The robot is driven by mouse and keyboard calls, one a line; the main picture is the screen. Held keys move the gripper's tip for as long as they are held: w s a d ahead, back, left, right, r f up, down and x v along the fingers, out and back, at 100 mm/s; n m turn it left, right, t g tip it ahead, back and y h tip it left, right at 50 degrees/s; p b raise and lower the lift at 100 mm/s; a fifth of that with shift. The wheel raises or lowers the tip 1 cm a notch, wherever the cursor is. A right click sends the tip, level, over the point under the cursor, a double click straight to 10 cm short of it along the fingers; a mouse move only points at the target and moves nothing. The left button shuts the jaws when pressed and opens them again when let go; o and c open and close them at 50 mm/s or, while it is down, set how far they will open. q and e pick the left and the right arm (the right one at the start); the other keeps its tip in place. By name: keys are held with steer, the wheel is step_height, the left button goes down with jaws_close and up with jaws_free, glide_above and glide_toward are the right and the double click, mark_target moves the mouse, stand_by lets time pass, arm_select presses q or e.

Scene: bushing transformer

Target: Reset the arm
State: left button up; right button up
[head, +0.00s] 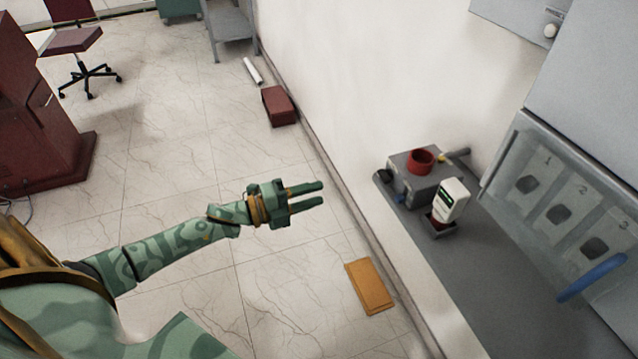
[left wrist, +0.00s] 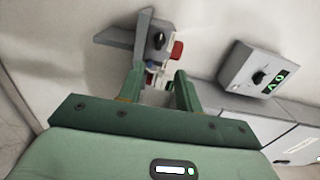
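My left gripper (head: 320,194) is green with camouflage markings and reaches in from the left, over the tiled floor and short of the wall. Its two fingers point right and stand apart with nothing between them. The left wrist view also shows the left gripper (left wrist: 158,84) with a gap between its fingers. Beyond them are a grey device and a red part, apart from the fingers. My right gripper is in neither view.
A grey counter (head: 462,262) at right bears a grey box with a red ring (head: 421,162) and a white device (head: 450,200). A cabinet with numbered compartments (head: 565,205) has a blue handle (head: 592,278). A yellow-brown box (head: 369,286) and a red box (head: 279,106) lie on the floor.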

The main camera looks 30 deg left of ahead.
arm_select(q)
steer(key=s+a+f+n+g+y, duration=0.1)
steer(key=s+a+f+n+y, duration=0.1)
steer(key=a+f+n+y, duration=0.55)
steer(key=s+a+f+n+g+y, duration=0.1)
steer(key=a+f+n+y, duration=0.2)
steer(key=f, duration=0.7)
steer(key=s+a+f+n+g+y, duration=0.1)
steer(key=s+a+f+n+g, duration=0.15)
steer(key=s+f+n, duration=0.65)
steer(key=s+d+f+g, duration=0.3)
steer(key=s+f, duration=0.4)
steer(key=s, duration=0.4)
steer(key=s+d+f+g, duration=0.3)
steer(key=s+f, duration=0.4)
steer(key=s, duration=0.3)
steer(key=s+d+f+n+g, duration=0.1)
steer(key=s+d, duration=0.4)
steer(key=s, duration=0.3)
steer(key=s+d+f+n+g, duration=0.1)
steer(key=s+d+g, duration=0.1)
steer(key=s+d, duration=0.3)
steer(key=s, duration=0.3)
steer(key=shift+d, duration=0.15)
steer(key=shift+g+h, duration=0.25)
